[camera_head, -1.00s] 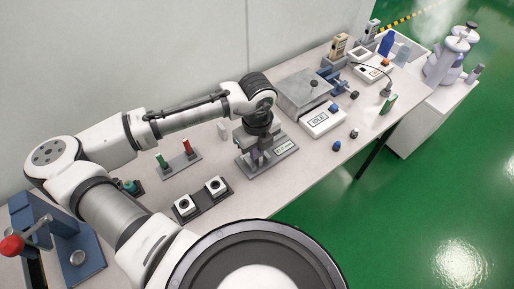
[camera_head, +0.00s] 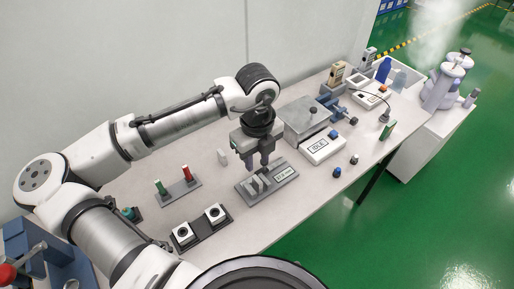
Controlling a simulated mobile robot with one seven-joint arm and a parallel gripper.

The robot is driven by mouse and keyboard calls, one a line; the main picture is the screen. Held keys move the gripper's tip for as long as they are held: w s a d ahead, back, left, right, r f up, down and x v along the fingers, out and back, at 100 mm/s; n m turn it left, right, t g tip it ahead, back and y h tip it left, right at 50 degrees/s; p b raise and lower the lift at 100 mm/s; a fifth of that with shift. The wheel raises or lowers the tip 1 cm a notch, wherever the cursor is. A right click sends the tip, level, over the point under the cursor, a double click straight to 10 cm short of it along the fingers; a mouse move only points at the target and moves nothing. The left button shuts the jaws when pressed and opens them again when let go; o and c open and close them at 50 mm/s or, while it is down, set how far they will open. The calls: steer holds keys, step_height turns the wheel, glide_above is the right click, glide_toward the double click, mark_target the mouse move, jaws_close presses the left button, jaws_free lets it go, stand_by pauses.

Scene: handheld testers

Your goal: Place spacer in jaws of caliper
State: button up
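The caliper is a dark grey base plate (camera_head: 283,180) with a small label and upright grey jaws (camera_head: 260,183) on its left part. My gripper (camera_head: 258,167) hangs pointing down just above the jaws, with its two dark fingers apart. I see nothing clearly held between the fingers. Pale upright pieces stand at the jaws; I cannot tell whether one of them is the spacer. A small pale block (camera_head: 223,157) stands on the table left of my gripper.
A plate with green and red pegs (camera_head: 178,187) and a dark tray with two white blocks (camera_head: 203,227) lie to the left. A grey box (camera_head: 309,118) and a white tester marked IDLE (camera_head: 321,148) stand to the right. The table front is mostly clear.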

step_height(320, 180, up, 4)
steer(key=shift+f, duration=0.1)
